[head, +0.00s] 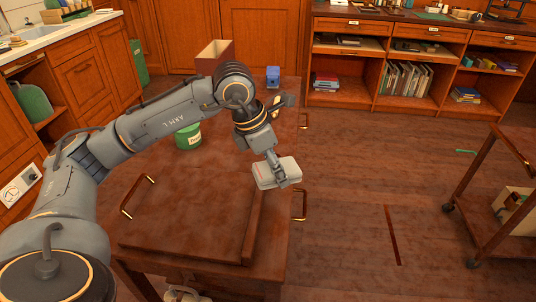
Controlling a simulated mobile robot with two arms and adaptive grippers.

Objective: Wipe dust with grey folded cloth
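The grey folded cloth (277,173) is a pale, flat pad at the tips of my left gripper (271,160). The gripper appears shut on it, though the fingertips are partly hidden. The cloth is over the right part of the brown wooden worktop (190,205), near its right edge. I cannot tell whether it touches the top. The worktop is mottled with duller patches; I cannot tell clearly which are dust. My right gripper is not in view.
A green labelled tin (188,138) stands behind my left arm.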

